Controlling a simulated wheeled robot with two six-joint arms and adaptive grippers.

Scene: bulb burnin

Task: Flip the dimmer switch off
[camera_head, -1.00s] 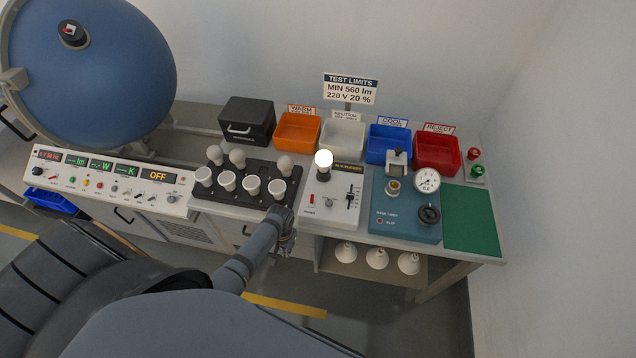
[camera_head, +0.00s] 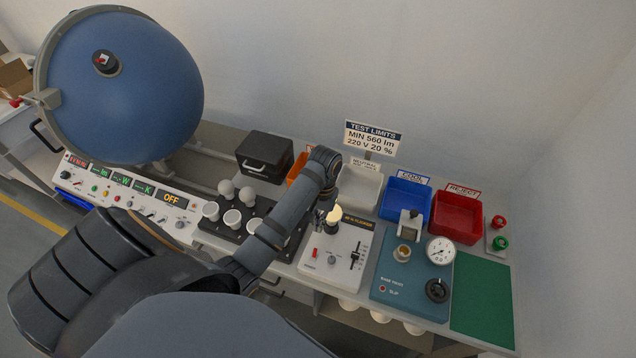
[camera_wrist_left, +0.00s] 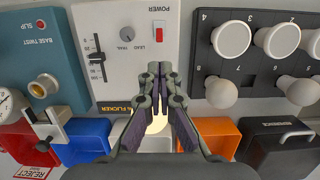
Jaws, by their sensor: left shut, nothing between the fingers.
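The white dimmer panel (camera_head: 318,268) has a red power switch (camera_head: 315,252), a grey knob (camera_head: 331,260) and a black slider (camera_head: 356,256). In the left wrist view the red power switch (camera_wrist_left: 158,32) is at the top, with the slider (camera_wrist_left: 97,57) to its left. A lit bulb (camera_head: 334,214) stands at the back of the panel. My left gripper (camera_head: 322,214) is over the panel's back part, beside the bulb in the picture. In the left wrist view the gripper (camera_wrist_left: 158,88) is shut and empty, partly covering the glowing bulb (camera_wrist_left: 157,122). My right gripper is not in view.
A black rack (camera_head: 238,240) with several white bulbs is left of the panel. The teal base-twist unit (camera_head: 410,285) is right of it. Blue (camera_head: 405,199) and red (camera_head: 455,217) bins stand behind. A green mat (camera_head: 484,300) is clear.

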